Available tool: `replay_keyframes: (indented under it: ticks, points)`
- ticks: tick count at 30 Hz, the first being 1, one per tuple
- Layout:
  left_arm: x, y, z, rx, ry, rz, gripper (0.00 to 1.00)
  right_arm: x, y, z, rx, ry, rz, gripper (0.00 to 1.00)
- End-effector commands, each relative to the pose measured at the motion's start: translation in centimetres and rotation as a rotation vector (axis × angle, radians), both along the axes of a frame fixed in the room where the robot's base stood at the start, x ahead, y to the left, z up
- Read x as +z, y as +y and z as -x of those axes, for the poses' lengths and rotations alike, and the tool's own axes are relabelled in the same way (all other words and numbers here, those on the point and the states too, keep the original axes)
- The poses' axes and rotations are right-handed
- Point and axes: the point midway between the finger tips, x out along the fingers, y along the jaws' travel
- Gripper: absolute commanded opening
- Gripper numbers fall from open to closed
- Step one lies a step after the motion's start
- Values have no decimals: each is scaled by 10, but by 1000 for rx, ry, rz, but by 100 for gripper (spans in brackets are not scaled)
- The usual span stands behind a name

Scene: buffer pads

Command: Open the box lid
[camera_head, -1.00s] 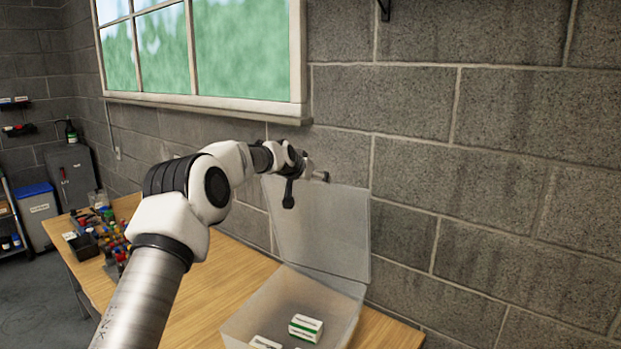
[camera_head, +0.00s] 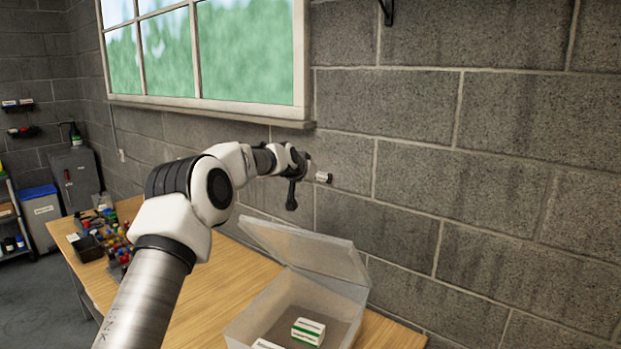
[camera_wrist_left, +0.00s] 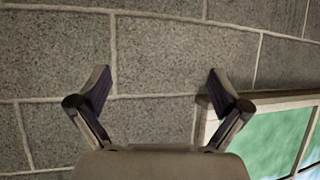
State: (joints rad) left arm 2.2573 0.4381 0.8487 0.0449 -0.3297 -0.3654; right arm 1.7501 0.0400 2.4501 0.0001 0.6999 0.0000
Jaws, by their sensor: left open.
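The translucent box (camera_head: 343,318) stands on the wooden table at the bottom of the head view, its lower part cut off by the frame. Its lid (camera_head: 312,252) is hinged at the back and partly raised, slanting over the box. White and green packs (camera_head: 308,331) lie inside. My left gripper (camera_head: 322,177) is in the air above the lid and apart from it, near the wall. In the left wrist view the left gripper (camera_wrist_left: 158,82) has its fingers spread with nothing between them. My right gripper is not in view.
The wooden table (camera_head: 225,290) is bare left of the box. Several small bottles and a dark tray (camera_head: 88,247) are at its far left end. The block wall (camera_head: 480,190) and window (camera_head: 200,60) are close behind.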

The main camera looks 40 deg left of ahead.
Motion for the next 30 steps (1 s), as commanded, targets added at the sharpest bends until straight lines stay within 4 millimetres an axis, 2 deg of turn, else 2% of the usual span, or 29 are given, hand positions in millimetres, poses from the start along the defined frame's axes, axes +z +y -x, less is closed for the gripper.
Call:
replay_keyframes:
  ticks: [5,12,18,22,30]
  points:
    - [12,-3,18,-1,-2,0,100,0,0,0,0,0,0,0]
    - [41,-13,68,-3,-4,2,100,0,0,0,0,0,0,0]
    - [57,-18,96,-2,-4,2,100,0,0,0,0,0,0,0]
    - [60,-19,103,-1,-4,0,100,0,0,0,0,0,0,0]
    - [60,-19,103,0,-3,-1,100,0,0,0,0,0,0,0]
